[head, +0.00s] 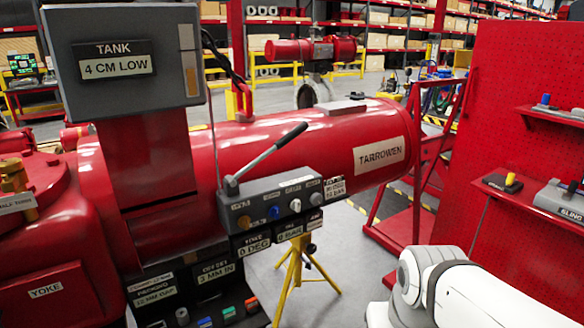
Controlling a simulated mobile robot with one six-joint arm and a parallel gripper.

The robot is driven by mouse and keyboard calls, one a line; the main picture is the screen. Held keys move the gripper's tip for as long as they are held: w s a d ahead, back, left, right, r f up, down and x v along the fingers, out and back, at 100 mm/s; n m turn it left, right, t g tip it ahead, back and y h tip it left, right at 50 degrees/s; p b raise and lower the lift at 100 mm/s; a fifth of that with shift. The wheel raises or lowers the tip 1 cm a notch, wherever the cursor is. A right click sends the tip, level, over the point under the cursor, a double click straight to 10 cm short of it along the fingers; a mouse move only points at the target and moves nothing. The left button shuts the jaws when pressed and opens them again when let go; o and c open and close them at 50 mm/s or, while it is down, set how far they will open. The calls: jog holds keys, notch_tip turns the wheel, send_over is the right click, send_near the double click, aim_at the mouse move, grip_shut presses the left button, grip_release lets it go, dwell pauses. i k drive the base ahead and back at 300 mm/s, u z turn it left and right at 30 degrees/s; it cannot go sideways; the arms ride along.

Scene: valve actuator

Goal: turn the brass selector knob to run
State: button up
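A brass-coloured selector knob (243,222) sits at the left end of the front face of a grey control block (262,190). The block is fixed to the side of a red cylinder. The small label above the knob is too small to read, and I cannot tell which position the knob is in. To its right on the same face are a blue knob (273,212), a white knob (295,205) and a grey knob (316,198). My white arm shows at the bottom right, well apart from the block. My gripper is outside the view.
A long grey lever (268,158) rises from the block. The red cylinder (290,140) is marked TARROWEN. A grey display box (125,60) reads TANK, 4 CM LOW. Label plates hang under the block. A yellow tripod (300,265) stands below. A red pegboard (530,130) is on the right.

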aim_at(243, 221)
jog(key=k, duration=1.3)
jog(key=u, duration=0.55)
jog(key=i, duration=1.55)
jog(key=z, duration=0.55)
